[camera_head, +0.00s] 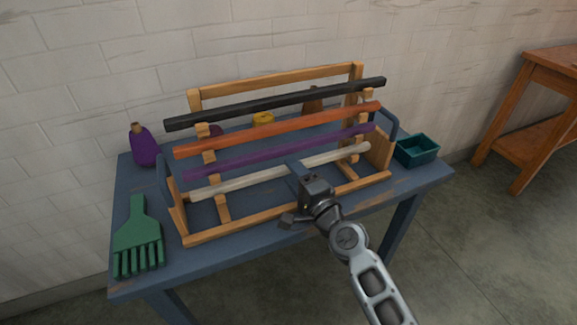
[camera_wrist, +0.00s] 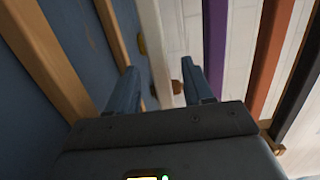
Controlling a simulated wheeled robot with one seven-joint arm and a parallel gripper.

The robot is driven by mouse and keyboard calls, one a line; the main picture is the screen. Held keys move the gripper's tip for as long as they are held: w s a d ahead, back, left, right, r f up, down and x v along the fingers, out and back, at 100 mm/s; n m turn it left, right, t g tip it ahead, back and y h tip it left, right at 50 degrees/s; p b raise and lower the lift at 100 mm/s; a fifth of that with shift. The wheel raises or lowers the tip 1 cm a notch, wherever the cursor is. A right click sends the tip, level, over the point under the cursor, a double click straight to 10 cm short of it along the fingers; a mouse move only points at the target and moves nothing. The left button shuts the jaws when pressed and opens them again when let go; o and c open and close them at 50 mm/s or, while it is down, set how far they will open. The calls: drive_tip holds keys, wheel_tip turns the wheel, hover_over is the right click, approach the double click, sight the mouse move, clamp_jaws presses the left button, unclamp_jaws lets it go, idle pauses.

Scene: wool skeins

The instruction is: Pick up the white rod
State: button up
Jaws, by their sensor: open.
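The white rod (camera_head: 240,182) is the lowest and nearest of the rods on a wooden rack (camera_head: 290,212). It slopes up to the right in the head view. My gripper (camera_head: 298,171) is at the rod's middle and hides a short part of it. In the wrist view, the white rod (camera_wrist: 156,45) runs between the two open blue fingers of my gripper (camera_wrist: 160,68), with a gap on each side. I cannot tell how deep the rod sits between the fingers.
Purple (camera_head: 230,163), orange (camera_head: 230,142) and black (camera_head: 230,111) rods lie above and behind. A green comb-like tool (camera_head: 138,238), a purple bottle (camera_head: 144,147) and a teal box (camera_head: 417,150) flank the rack on the blue table (camera_head: 140,285).

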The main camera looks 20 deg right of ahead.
drive_tip(key=shift+w+a, duration=0.15)
drive_tip(key=shift+w, duration=1.15)
drive_tip(key=shift+c, duration=0.3)
clamp_jaws()
